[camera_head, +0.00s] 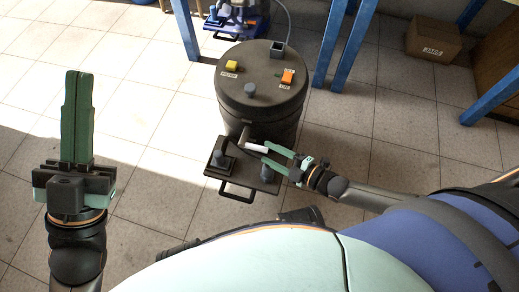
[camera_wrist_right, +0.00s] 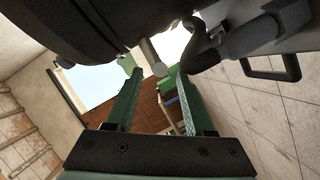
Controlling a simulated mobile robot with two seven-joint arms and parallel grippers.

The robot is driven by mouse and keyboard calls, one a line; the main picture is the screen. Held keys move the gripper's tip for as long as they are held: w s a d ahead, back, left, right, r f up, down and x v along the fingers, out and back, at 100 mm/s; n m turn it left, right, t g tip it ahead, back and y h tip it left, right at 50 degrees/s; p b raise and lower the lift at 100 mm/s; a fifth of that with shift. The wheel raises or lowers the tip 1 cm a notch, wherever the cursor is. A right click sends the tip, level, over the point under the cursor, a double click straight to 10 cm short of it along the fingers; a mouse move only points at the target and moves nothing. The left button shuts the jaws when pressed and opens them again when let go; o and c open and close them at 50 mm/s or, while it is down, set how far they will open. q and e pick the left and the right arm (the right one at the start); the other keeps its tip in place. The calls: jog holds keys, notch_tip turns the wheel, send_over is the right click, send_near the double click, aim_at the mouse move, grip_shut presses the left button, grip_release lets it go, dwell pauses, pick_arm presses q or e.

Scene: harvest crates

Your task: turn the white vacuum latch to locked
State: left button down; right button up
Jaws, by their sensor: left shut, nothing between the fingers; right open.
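The white vacuum latch (camera_head: 256,149) is a short pale bar on the front side of a dark round drum (camera_head: 262,110). It points to the right in the head view. My right gripper (camera_head: 266,154) is open, with its green fingertips at the latch's free end. In the right wrist view, a pale rod that looks like the latch (camera_wrist_right: 152,55) shows just beyond and between the open fingertips (camera_wrist_right: 160,74). I cannot tell whether they touch. My left gripper (camera_head: 77,74) is shut and empty, raised at the far left, away from the drum.
The drum's lid carries a yellow block (camera_head: 231,65), an orange switch (camera_head: 287,77) and a grey knob (camera_head: 250,90). A dark base plate with a handle (camera_head: 237,193) sits before the drum. Blue posts (camera_head: 345,40) and a carton (camera_head: 433,39) stand behind. Tiled floor on the left is clear.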

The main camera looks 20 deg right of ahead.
aim_at(254, 147)
jog(key=shift+b+x, duration=0.6)
jog(key=shift+x, duration=1.6)
grip_shut()
